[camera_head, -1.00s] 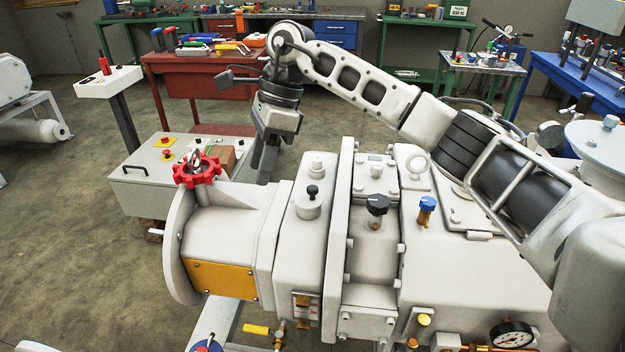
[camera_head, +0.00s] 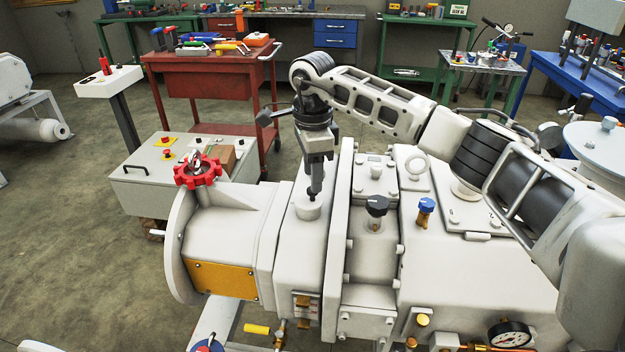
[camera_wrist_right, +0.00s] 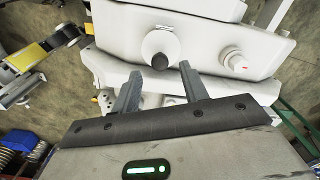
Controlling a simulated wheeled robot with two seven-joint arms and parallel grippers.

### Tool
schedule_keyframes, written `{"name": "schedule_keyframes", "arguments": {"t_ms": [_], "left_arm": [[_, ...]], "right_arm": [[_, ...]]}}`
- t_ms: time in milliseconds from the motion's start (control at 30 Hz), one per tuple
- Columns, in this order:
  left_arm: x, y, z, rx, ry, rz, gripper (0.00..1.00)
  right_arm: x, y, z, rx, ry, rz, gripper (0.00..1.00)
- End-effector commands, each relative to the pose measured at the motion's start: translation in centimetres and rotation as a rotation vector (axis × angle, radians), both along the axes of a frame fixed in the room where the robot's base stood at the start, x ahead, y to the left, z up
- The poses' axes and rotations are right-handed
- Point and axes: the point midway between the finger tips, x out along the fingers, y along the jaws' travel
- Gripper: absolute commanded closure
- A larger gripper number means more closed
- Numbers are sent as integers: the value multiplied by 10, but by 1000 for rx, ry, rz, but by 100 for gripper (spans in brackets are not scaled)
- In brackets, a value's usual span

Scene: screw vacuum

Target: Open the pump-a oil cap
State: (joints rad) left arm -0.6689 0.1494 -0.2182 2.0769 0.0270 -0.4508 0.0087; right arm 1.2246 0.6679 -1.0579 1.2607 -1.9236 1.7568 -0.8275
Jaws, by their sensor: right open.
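The pump (camera_head: 300,235) is a large pale machine across the foreground. A round white cap with a small black knob (camera_head: 308,212) stands on its top, left of a black-topped cap (camera_head: 377,206) and a blue-topped cap (camera_head: 427,207). I cannot read which one is labelled as the oil cap. My right gripper (camera_head: 314,188) points down over the white cap and partly hides its black knob. In the right wrist view the gripper (camera_wrist_right: 160,72) is open, with the black knob (camera_wrist_right: 160,62) in line with the gap between its fingertips. Contact cannot be told. My left gripper is out of view.
A red handwheel (camera_head: 197,171) stands on the pump's left end. A grey control box (camera_head: 180,180) is behind it, and a red tool cart (camera_head: 215,75) further back. The floor at left is open.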

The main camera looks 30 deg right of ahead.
Motion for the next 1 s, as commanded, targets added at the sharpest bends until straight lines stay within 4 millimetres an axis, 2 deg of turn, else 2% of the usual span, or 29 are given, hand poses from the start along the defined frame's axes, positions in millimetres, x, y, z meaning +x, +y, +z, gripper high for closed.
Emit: {"name": "schedule_keyframes", "arguments": {"t_ms": [200,567,733,1000], "left_arm": [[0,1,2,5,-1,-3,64],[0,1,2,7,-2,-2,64],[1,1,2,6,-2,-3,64],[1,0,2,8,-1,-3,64]], "right_arm": [[0,0,-25,0,1,0,56],[0,1,-30,1,-1,0,56],[0,1,-30,1,0,0,100],[1,2,-28,-9,8,0,100]]}}
